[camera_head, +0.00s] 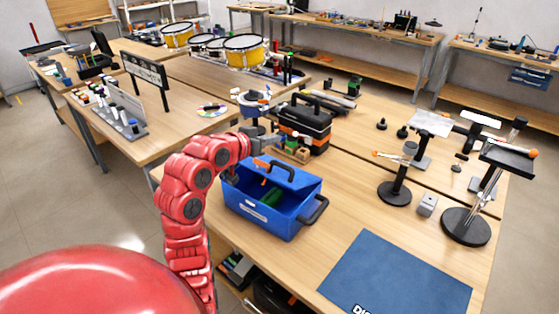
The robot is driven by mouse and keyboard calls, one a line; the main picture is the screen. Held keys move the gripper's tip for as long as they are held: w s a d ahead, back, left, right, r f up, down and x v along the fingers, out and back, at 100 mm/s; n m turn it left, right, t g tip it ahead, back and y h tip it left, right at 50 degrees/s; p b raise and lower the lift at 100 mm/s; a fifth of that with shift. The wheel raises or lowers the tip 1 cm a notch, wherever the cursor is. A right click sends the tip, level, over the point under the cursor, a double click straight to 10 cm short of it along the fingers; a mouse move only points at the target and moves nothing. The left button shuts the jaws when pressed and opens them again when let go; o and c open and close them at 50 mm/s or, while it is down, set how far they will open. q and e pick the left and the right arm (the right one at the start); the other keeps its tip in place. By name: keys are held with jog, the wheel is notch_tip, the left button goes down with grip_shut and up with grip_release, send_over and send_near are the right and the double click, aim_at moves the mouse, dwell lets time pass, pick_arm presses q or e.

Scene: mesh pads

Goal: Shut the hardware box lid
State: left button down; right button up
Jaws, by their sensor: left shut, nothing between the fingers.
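The blue hardware box (258,217) stands on the near wooden table with a pale label on its front and a black handle at its right end. Its lid (297,180) is open, raised at the back, with orange latches. Something green (272,197) shows inside. My left gripper (272,144), at the end of the red arm, is shut and empty, just above and behind the raised lid. Whether it touches the lid cannot be told. My right gripper is not in view.
A black and orange toolbox (305,127) stands close behind the blue box. A blue mat (397,277) lies at the front right. Black stands (465,226) are on the right. Bare table lies between the box and the stands.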

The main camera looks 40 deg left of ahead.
pick_arm(q)
jog(key=w+f+g+p, duration=0.1)
jog(key=w+f+p, duration=0.1)
jog(key=f, duration=0.1)
jog(key=w+f+g+p, duration=0.1)
jog(key=w+f, duration=0.2)
jog(key=shift+w+a+f+m+p, duration=0.1)
jog(key=shift+w+a+m+p, duration=0.1)
jog(key=shift+m+p, duration=0.2)
jog(key=shift+s+f+p, duration=0.2)
jog(key=shift+f+p, duration=0.05)
jog(key=shift+f, duration=0.35)
jog(key=shift+s+f+p, duration=0.2)
jog(key=shift+f, duration=0.35)
jog(key=shift+s+f, duration=0.2)
jog(key=shift+f, duration=0.45)
